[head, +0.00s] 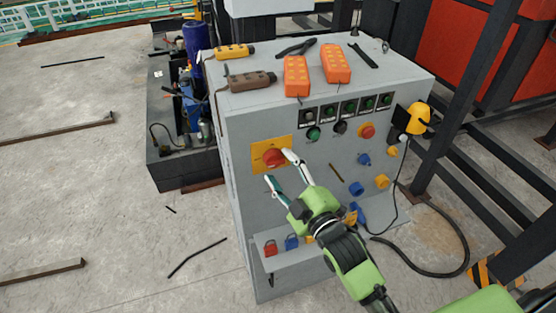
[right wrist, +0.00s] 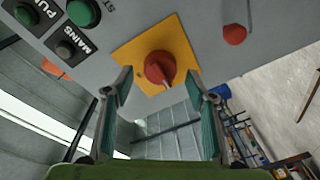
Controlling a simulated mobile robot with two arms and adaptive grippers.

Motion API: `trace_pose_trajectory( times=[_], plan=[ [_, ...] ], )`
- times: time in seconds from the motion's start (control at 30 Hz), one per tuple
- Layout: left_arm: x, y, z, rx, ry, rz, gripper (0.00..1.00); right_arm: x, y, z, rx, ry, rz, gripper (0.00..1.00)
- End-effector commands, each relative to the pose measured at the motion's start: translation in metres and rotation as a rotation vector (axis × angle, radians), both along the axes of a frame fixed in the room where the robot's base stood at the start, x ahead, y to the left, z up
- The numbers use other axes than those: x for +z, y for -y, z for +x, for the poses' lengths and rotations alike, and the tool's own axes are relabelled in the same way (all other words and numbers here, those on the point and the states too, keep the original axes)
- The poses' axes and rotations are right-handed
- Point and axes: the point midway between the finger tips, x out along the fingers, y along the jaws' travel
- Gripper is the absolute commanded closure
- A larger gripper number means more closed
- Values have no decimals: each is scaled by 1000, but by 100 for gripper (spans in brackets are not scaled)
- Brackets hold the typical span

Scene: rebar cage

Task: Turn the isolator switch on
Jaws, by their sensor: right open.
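The isolator switch is a red rotary knob (head: 273,157) on a yellow plate (head: 257,160) at the left of the grey cabinet's front face. In the right wrist view the red knob (right wrist: 159,67) sits on its yellow plate (right wrist: 183,38), ahead of the fingers and near the middle. My right gripper (head: 278,167) is open in front of the knob, with one fingertip at its upper right and the other below it. In the right wrist view the open fingers (right wrist: 166,90) stand left and right of the knob, and nothing is held. My left gripper is not in view.
The grey cabinet (head: 240,215) has more knobs, buttons and blue and yellow sockets to the right. A low shelf (head: 262,239) holds small padlocks. Orange remotes (head: 297,77) and tools lie on top. A black cable (head: 440,274) loops on the floor at right.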

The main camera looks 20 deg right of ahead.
Motion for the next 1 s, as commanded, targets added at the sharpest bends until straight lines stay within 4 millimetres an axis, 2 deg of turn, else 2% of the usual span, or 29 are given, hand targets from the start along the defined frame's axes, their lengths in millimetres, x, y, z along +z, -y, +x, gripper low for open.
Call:
trace_pose_trajectory(
  times=[0.2,0.53,0.57,0.6,0.7,1.0],
  plan=[
    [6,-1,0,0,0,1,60,1,-3,19,0,1,0,49],
    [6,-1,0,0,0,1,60,-1,-4,21,0,0,0,49],
    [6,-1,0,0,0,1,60,-1,-4,21,0,0,0,54],
    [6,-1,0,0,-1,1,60,-1,-4,21,0,0,0,64],
    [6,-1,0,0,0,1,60,-1,-4,21,0,0,0,87],
    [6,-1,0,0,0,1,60,-1,-4,21,0,-2,17,87]
  ],
)
